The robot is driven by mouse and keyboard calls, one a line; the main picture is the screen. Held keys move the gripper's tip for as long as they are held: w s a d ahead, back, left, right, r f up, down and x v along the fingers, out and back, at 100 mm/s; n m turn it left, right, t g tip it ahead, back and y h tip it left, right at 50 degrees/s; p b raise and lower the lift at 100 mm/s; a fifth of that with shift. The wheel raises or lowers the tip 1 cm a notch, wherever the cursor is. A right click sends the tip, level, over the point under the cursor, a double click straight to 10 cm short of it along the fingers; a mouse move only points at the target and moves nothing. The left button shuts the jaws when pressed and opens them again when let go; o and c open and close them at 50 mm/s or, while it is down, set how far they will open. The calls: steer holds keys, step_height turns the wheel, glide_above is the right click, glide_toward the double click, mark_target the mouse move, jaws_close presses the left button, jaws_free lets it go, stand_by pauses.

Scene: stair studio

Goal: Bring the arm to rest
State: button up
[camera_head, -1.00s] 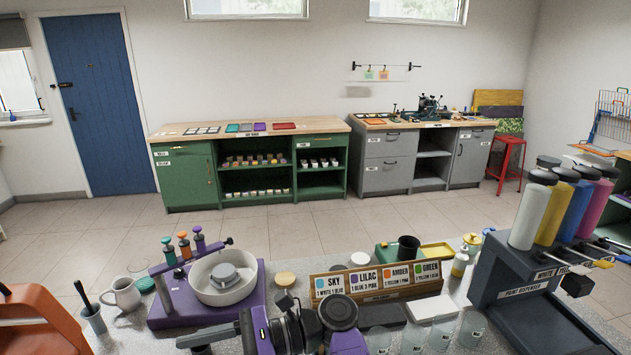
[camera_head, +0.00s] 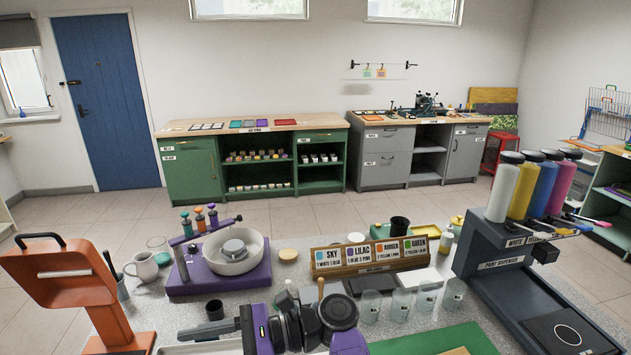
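My arm (camera_head: 290,328), with purple and dark grey links, is folded low at the bottom centre of the head view, in front of the speckled worktop (camera_head: 300,272). Its dark narrow end, my gripper (camera_head: 208,331), points left. The fingers are too small and edge-on to show whether they are open or shut. I see nothing held there. A small dark cup (camera_head: 214,309) stands close behind it; I cannot tell whether they touch.
A purple-based mixer with white bowl (camera_head: 233,252) and a colour-card rack (camera_head: 370,258) stand behind the arm. An orange stand (camera_head: 75,290) is at left, a paint dispenser (camera_head: 510,265) at right. Clear beakers (camera_head: 400,303) and a green mat (camera_head: 440,341) lie right of the arm.

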steer(key=w+d+f+n+t+h, duration=0.2)
steer(key=w+d+f+t+h, duration=0.15)
steer(key=w+f+t, duration=0.45)
steer(key=d+f+n+t+h+b, duration=0.1)
steer(key=d+f+t+h, duration=0.1)
steer(key=d, duration=0.4)
steer(key=s+d+f+t+h+b, duration=0.1)
steer(key=d+f+t+h, duration=0.1)
steer(key=d, duration=0.4)
steer(key=s+d+f+n+t+h, duration=0.1)
steer(key=d+f+t+h, duration=0.1)
steer(key=d+f+t, duration=0.2)
steer(key=shift+d+f+n+t+h+b, duration=0.2)
steer(key=shift+d+t, duration=0.2)
steer(key=shift+d, duration=0.15)
steer(key=shift+d+f+n+t+h+b, duration=0.1)
steer(key=shift+d+f+t+b, duration=0.1)
steer(key=shift+d+t, duration=0.25)
steer(key=s+d+n+t+h+b, duration=0.3)
steer(key=s+d+n+t+h, duration=0.15)
steer(key=s+d, duration=1.15)
steer(key=s+d+n+g+h+b, duration=0.1)
steer(key=s+b, duration=0.1)
steer(key=s, duration=1)
steer(key=s+d+r+n+g+h+b, duration=0.1)
steer(key=s+n+b, duration=0.1)
steer(key=s, duration=1)
steer(key=shift+s+r+g+h, duration=0.15)
steer(key=shift+r+g+h, duration=0.05)
steer(key=shift+g+h, duration=0.2)
